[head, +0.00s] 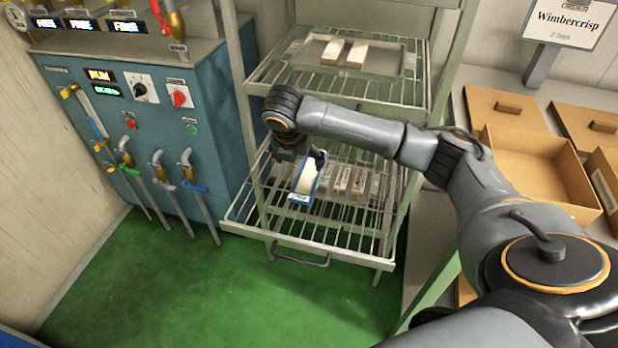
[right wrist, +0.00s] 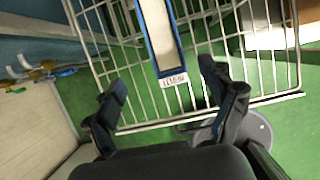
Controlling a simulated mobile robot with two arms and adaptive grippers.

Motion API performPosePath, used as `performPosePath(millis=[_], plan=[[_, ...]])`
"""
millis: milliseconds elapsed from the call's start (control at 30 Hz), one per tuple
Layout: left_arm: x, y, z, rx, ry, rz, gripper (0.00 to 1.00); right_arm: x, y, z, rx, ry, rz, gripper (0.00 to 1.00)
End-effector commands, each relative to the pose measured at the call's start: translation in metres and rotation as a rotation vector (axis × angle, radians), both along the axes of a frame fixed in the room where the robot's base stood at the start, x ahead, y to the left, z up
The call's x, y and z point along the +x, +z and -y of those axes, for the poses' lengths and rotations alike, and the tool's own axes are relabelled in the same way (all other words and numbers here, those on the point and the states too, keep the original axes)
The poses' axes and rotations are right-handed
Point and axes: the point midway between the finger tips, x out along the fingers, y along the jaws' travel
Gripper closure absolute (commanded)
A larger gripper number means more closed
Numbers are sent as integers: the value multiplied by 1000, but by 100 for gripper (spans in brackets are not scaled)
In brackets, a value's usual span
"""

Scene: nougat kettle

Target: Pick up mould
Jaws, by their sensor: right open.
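A narrow blue-rimmed mould (head: 308,177) with a pale filling and a white label on its near end sits on the lower wire shelf (head: 335,238). My right gripper (head: 304,160) is just above the mould's far part and partly hides it; only one finger shows clearly. In the right wrist view, the mould (right wrist: 160,32) lies beyond the open right fingers (right wrist: 162,76), roughly lined up between them. The fingers look empty and apart from the mould. My left gripper is not in view.
Several pale bars (head: 350,181) lie right of the mould on the lower shelf. An upper shelf bears a tray (head: 391,62) with two white bars. The blue machine (head: 160,150) with taps stands left. A counter with open boxes (head: 540,172) is at right. Green floor is clear in front.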

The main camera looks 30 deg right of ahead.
Motion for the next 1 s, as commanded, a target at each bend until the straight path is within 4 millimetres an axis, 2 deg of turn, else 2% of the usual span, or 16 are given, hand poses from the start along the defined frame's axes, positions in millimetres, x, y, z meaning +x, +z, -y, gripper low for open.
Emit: performPosePath(millis=[67, 133, 400, 767, 1000], plan=[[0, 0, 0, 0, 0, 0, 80, 3, 2, 7, -12, 9, -8, 17], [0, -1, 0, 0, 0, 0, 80, 5, -5, 10, -15, 11, -12, 17], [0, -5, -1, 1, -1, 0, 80, 17, -53, 25, -14, 10, -11, 17], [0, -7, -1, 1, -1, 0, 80, 25, -84, 36, -13, 10, -8, 17], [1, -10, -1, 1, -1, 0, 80, 33, -116, 48, -11, 10, -7, 17]])
